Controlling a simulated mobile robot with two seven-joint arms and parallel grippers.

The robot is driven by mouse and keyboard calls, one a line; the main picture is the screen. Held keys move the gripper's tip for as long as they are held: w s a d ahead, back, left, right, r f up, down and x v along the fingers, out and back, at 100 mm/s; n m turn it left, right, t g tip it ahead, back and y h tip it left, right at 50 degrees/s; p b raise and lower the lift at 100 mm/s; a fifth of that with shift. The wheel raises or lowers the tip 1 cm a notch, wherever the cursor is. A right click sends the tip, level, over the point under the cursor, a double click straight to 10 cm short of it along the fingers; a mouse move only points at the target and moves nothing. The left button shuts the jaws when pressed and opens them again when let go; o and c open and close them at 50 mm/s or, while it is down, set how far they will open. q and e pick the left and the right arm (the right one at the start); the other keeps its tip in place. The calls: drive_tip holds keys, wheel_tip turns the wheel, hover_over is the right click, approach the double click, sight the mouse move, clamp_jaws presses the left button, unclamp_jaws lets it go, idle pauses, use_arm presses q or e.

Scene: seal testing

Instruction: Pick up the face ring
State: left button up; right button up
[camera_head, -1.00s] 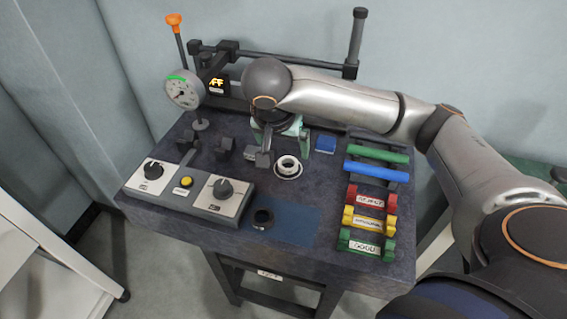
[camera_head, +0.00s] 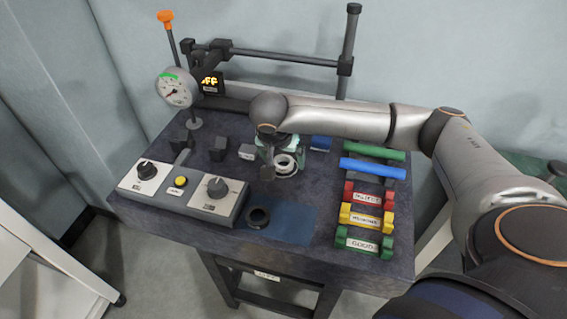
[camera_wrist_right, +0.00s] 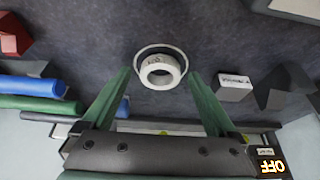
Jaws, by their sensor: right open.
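The face ring looks to be the white ring (camera_head: 285,163), which lies in a shallow round seat on the dark bench top. It also shows in the right wrist view (camera_wrist_right: 160,71), just ahead of the fingers. My right gripper (camera_head: 281,167) is open above the ring. In the wrist view its green fingers (camera_wrist_right: 158,78) stand on either side of the ring with gaps, holding nothing. A dark ring (camera_head: 258,217) lies at the left of a blue mat (camera_head: 290,222), nearer the front. My left gripper is not in view.
A control box (camera_head: 183,193) with knobs and a yellow button stands left. A dial gauge (camera_head: 176,89) stands behind it. Red, yellow and green labelled blocks (camera_head: 362,219) and blue and green bars (camera_head: 372,168) are at right. A labelled block (camera_wrist_right: 233,86) sits beside the ring.

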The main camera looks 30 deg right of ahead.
drive_tip(key=c, duration=1.4)
clamp_jaws()
drive_tip(key=shift+r, duration=0.15)
